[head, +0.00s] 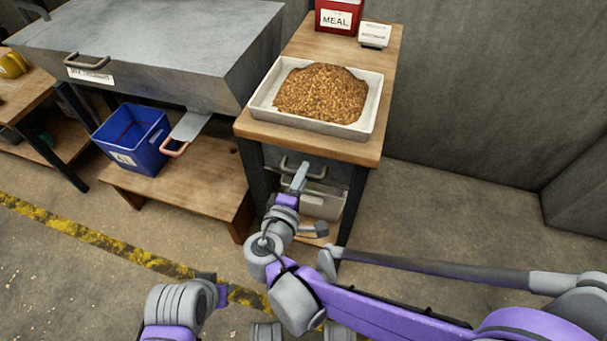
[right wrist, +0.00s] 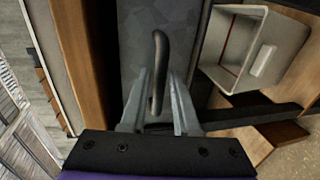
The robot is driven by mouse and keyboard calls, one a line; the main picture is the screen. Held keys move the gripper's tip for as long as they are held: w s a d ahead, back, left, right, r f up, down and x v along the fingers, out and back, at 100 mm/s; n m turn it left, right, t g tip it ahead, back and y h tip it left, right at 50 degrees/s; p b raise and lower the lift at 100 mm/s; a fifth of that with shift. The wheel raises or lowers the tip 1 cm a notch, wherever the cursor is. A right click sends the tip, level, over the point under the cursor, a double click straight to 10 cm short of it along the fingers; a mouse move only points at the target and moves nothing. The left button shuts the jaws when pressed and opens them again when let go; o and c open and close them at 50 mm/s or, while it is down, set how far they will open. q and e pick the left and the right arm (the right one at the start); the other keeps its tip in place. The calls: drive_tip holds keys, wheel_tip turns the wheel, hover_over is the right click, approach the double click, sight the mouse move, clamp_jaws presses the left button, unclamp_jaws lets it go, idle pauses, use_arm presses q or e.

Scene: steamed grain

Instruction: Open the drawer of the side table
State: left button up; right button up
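The side table has a wooden top (head: 262,131) and a grey metal drawer front (head: 335,171) just under it. The drawer looks shut, its front close under the top. A bar handle (head: 291,163) is on the drawer front, partly covered by my right gripper (head: 299,178). In the right wrist view the handle (right wrist: 160,62) lies between the two fingers of the right gripper (right wrist: 159,100), with a gap showing beside it. The fingers are apart. My left gripper (head: 213,288) is low at the left, away from the table, and its fingers are unclear.
A pale tray (head: 370,112) of grain, a red meal box (head: 337,17) and a white box (head: 375,35) stand on the table. A labelled grey bin (head: 321,204) sits below the drawer. A blue bin (head: 133,138) is on a low bench at left. Floor at right is clear.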

drive_tip(key=shift+w+d+f, duration=0.1)
drive_tip(key=shift+w+d, duration=0.05)
drive_tip(key=shift+w, duration=0.3)
drive_tip(key=shift+c, duration=0.3)
clamp_jaws()
idle(0.9)
